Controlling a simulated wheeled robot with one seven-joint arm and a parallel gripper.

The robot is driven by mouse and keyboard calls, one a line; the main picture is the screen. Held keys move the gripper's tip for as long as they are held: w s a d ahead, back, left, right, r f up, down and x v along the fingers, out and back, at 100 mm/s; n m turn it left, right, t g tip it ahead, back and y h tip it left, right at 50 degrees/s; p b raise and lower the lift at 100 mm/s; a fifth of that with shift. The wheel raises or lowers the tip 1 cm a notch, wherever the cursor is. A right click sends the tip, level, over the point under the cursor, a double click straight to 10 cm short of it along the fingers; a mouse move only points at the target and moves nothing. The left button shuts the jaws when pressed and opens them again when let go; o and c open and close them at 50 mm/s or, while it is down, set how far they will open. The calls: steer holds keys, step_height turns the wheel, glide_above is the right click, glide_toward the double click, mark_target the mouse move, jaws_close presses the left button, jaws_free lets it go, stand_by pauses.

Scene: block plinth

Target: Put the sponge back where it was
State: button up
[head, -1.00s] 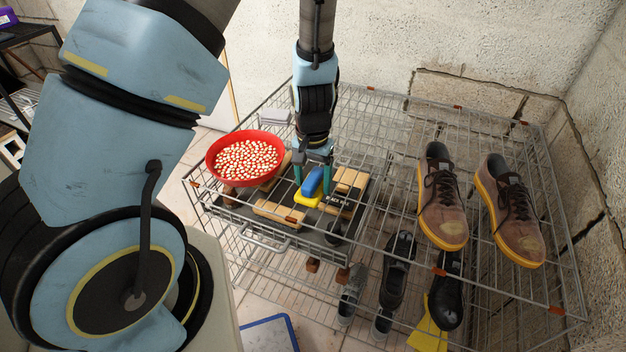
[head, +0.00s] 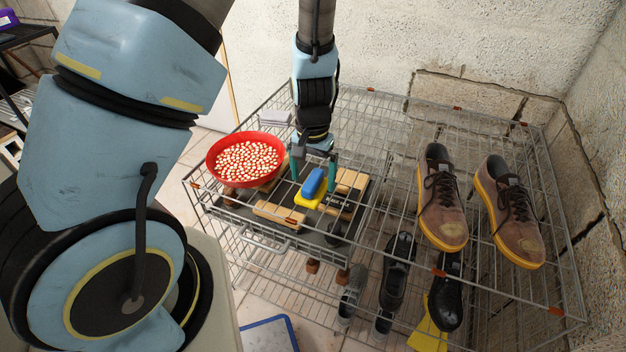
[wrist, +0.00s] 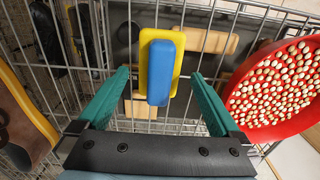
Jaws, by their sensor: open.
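The sponge (head: 309,199), yellow with a blue layer on top, lies on the wire rack (head: 388,142). In the wrist view the sponge (wrist: 145,72) shows whole, with the blue side facing the camera. My gripper (head: 313,181) is open above it, with one teal finger on each side. In the wrist view the gripper (wrist: 158,76) shows clear gaps between both fingers and the sponge, and nothing is held.
A red bowl (head: 212,172) of small pale pieces stands close to the left of my gripper. Wooden blocks (head: 281,213) and a dark panel lie around and under the sponge, seen through wires. Brown shoes (head: 441,200) stand on the right. The rack's back middle is bare.

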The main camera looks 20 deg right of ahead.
mark_target(313, 178)
step_height(313, 178, up, 10)
steer(key=shift+r+p, duration=0.15)
steer(key=shift+p, duration=0.3)
steer(key=a+r+n, duration=0.3)
steer(key=a+r, duration=0.1)
steer(key=a, duration=0.8)
steer(key=w+a+r+n+t, duration=0.1)
steer(key=a+r+n, duration=0.3)
steer(key=a, duration=0.9)
steer(key=shift+a+r+t, duration=0.2)
steer(key=shift+r+t, duration=0.1)
steer(key=shift+w, duration=0.1)
